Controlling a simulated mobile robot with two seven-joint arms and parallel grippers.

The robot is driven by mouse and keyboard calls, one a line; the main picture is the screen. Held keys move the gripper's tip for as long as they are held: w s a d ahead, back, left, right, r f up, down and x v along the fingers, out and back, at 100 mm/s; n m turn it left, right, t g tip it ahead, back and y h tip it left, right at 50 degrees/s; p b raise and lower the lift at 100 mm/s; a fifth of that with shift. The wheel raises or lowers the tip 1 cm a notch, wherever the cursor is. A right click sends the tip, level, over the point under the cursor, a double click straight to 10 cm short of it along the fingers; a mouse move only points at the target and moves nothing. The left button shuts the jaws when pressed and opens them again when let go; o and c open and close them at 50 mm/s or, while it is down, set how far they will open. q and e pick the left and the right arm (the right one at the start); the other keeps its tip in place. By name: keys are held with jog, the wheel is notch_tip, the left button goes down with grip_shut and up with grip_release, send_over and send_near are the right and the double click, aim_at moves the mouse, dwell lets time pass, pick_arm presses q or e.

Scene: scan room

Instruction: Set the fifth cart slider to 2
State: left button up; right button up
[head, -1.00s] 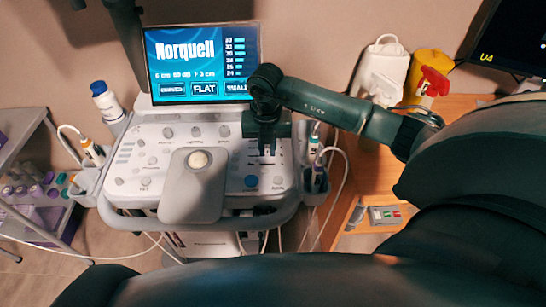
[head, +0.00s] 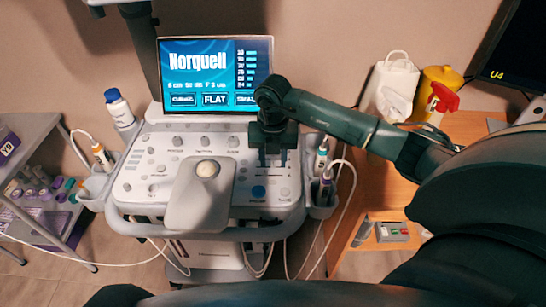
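The grey ultrasound cart (head: 130,215) stands in front of me, with a control panel of knobs, buttons and a trackball (head: 207,169). The sliders are in the panel's upper right part, mostly hidden under my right gripper (head: 273,160). That gripper points down over this slider area. Its two dark fingers show a gap between them, with pale panel visible there. I cannot tell whether a finger touches a slider, nor read the fifth slider's setting. The cart's screen (head: 206,75) shows "Norquell" and a column of small numbers with bars. My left gripper is not in view.
Probes (head: 321,156) with cables hang at the cart's right side, close to my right gripper. A grey shelf trolley (head: 28,130) is at far left.

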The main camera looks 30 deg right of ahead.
aim_at(273, 163)
pick_arm(q)
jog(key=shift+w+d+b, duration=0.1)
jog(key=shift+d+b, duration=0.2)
jog(key=shift+b, duration=0.35)
pick_arm(e)
notch_tip(273, 163, up, 13)
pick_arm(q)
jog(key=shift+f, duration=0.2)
pick_arm(e)
jog(key=shift+r, duration=0.1)
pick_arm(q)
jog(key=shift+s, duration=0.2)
